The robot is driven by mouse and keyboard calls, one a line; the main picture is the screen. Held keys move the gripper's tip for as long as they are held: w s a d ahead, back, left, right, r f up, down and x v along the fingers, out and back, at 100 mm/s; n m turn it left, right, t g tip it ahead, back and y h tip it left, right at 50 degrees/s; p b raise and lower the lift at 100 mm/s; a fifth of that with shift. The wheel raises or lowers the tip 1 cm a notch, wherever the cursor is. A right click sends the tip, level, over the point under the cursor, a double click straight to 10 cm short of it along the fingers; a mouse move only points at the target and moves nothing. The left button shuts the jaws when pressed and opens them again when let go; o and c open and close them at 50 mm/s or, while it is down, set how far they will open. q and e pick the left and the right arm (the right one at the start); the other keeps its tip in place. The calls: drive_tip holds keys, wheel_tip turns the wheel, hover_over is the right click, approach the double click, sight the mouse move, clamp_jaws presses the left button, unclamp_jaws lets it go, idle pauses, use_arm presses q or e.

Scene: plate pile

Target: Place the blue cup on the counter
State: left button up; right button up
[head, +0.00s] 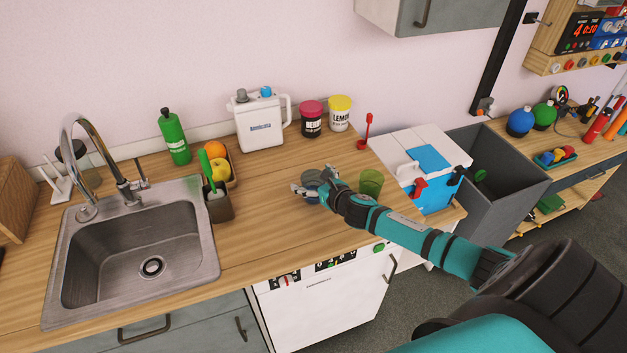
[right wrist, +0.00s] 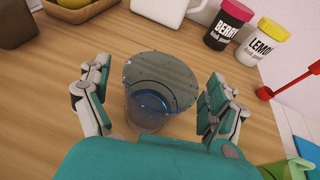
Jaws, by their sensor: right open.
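The blue cup (right wrist: 148,112) is see-through and stands on the wooden counter (head: 275,225) in the right wrist view. A grey-green speckled disc (right wrist: 160,78) shows over its top; I cannot tell whether it is part of the cup. My right gripper (right wrist: 153,95) is open, with fingers on both sides of the cup and gaps between. In the head view the right gripper (head: 309,190) reaches in from the right and partly hides the cup (head: 312,178). My left gripper is not in view.
A green cup (head: 371,183) stands close right of my right gripper. Berry (head: 311,120) and lemon (head: 340,114) jars and a white jug (head: 262,125) stand behind. A sink (head: 130,265) is at left. The counter in front is clear.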

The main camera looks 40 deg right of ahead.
drive_tip(key=shift+r, duration=0.15)
drive_tip(key=b+v, duration=0.1)
drive_tip(key=v, duration=1.1)
drive_tip(key=shift+b, duration=0.3)
